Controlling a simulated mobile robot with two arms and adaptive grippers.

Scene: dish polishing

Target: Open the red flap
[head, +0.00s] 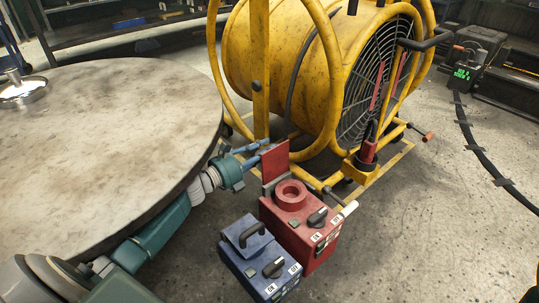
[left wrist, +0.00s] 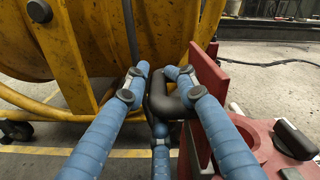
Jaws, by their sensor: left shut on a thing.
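The red box (head: 300,235) stands on the floor with its round red opening (head: 290,194) uncovered. Its red flap (head: 276,160) stands upright at the box's back edge. In the left wrist view the flap (left wrist: 206,80) is seen nearly edge-on, with a black handle (left wrist: 160,104) on its left side. My left gripper (head: 262,152) is at the flap's left side. In the left wrist view my left gripper (left wrist: 161,90) has its blue fingers shut around the black handle. My right gripper is not in view.
A blue box (head: 257,268) with its handled lid lying shut stands just left of the red box. A large yellow fan (head: 290,55) in a tube frame is close behind. A round table (head: 100,140) is at left.

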